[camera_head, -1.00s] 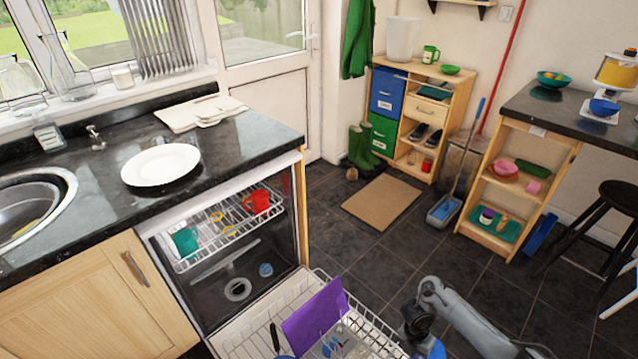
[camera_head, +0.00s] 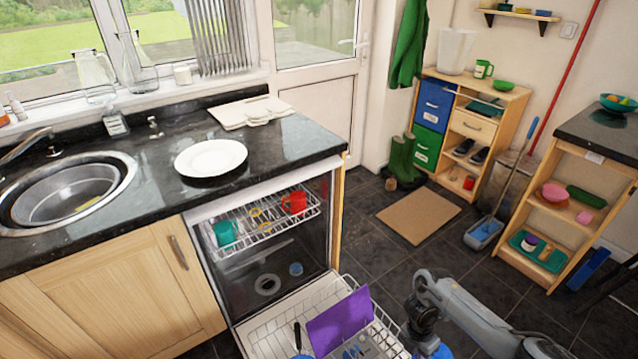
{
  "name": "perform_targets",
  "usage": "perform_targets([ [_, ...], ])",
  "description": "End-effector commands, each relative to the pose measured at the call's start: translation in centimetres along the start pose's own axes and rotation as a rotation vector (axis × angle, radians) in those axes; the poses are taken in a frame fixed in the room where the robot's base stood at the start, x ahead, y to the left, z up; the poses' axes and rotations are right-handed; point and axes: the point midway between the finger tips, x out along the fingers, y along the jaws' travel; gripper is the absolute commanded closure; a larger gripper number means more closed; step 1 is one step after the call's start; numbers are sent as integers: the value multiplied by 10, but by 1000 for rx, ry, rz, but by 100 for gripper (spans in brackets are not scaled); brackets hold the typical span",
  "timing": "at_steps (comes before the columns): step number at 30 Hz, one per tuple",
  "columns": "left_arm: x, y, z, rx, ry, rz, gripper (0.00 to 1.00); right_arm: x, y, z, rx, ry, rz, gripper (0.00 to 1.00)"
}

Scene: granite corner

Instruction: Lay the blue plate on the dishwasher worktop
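The dishwasher worktop is the black granite counter (camera_head: 270,150) above the open dishwasher (camera_head: 270,255). A white plate (camera_head: 211,158) lies flat on it. No whole blue plate shows. My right arm comes in from the lower right, bends and runs down out of the picture at the rack's right side. Its gripper is below the frame. My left gripper is not in view.
The pulled-out lower rack (camera_head: 270,328) holds an upright purple board (camera_head: 339,320). The upper rack holds a teal mug (camera_head: 225,233) and a red mug (camera_head: 295,202). Bare worktop surrounds the plate.

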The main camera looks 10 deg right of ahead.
Motion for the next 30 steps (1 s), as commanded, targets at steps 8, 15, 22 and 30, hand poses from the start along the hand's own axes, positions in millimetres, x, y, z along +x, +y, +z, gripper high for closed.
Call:
perform_targets([
  [8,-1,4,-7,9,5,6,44,-28,23,-22,-11,-3,2,100],
  [15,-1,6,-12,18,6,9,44,-47,35,-34,-9,-9,-3,100],
  [22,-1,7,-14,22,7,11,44,-57,40,-39,-3,-16,-7,100],
  [30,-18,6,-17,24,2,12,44,-79,36,-38,3,-17,-9,100],
])
